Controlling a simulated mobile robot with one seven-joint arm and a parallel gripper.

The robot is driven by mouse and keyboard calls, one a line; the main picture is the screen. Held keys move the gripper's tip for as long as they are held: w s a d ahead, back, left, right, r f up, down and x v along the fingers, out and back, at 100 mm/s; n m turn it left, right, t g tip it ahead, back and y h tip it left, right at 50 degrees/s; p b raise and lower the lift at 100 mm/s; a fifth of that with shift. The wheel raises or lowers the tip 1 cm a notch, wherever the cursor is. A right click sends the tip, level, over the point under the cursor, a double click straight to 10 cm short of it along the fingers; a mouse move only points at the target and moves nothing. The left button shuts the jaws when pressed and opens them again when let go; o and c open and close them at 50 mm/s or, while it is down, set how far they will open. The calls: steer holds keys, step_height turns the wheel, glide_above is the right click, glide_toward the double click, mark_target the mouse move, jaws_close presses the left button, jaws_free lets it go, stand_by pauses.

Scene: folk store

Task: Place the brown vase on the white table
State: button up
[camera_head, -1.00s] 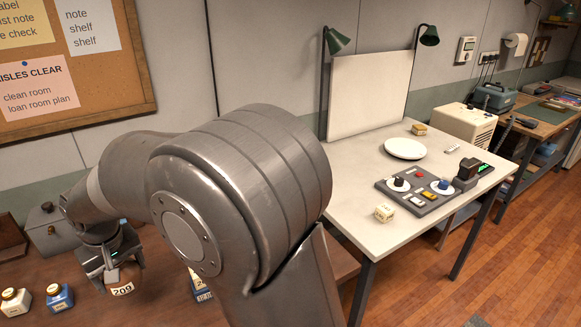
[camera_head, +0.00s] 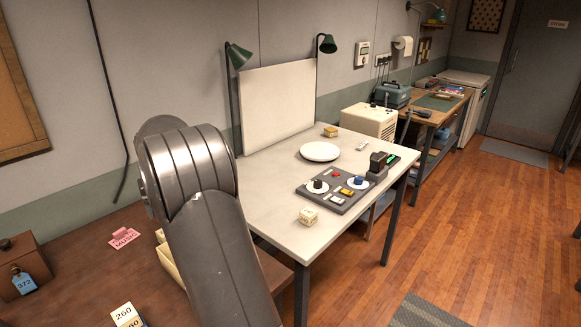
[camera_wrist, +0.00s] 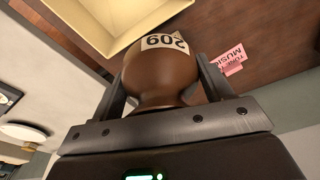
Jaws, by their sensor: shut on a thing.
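The brown vase (camera_wrist: 160,75), with a white label reading 209, fills the middle of the wrist view. My gripper (camera_wrist: 165,70) is shut on it, with one finger on each side. The gripper and vase are hidden behind my arm in the head view. The white table (camera_head: 273,222) stands at the centre of the head view, to the right of my arm.
A brown table (camera_head: 75,275) with a pink MUSIC tag (camera_head: 123,238) is at left.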

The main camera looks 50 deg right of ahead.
steer(key=s+d+m, duration=0.2)
steer(key=s+d, duration=0.2)
steer(key=d, duration=0.9)
steer(key=s+d+f+m, duration=0.15)
steer(key=s+d, duration=0.25)
steer(key=d, duration=0.8)
steer(key=s+d+r+m, duration=0.15)
steer(key=s+d, duration=0.35)
steer(key=d, duration=0.8)
glide_toward(261, 205)
steer(key=shift+w+a+f+m+g+h, duration=0.1)
steer(key=shift+w+f+h, duration=0.05)
steer(key=shift+f, duration=0.45)
steer(key=shift+w+a+f+m+g+h, duration=0.1)
steer(key=shift+f, duration=0.5)
steer(key=shift+w+a+f+m+g+h, duration=0.1)
steer(key=shift+w+f+h, duration=0.05)
steer(key=shift+f, duration=0.5)
steer(key=shift+f, duration=0.15)
steer(key=o, duration=1.1)
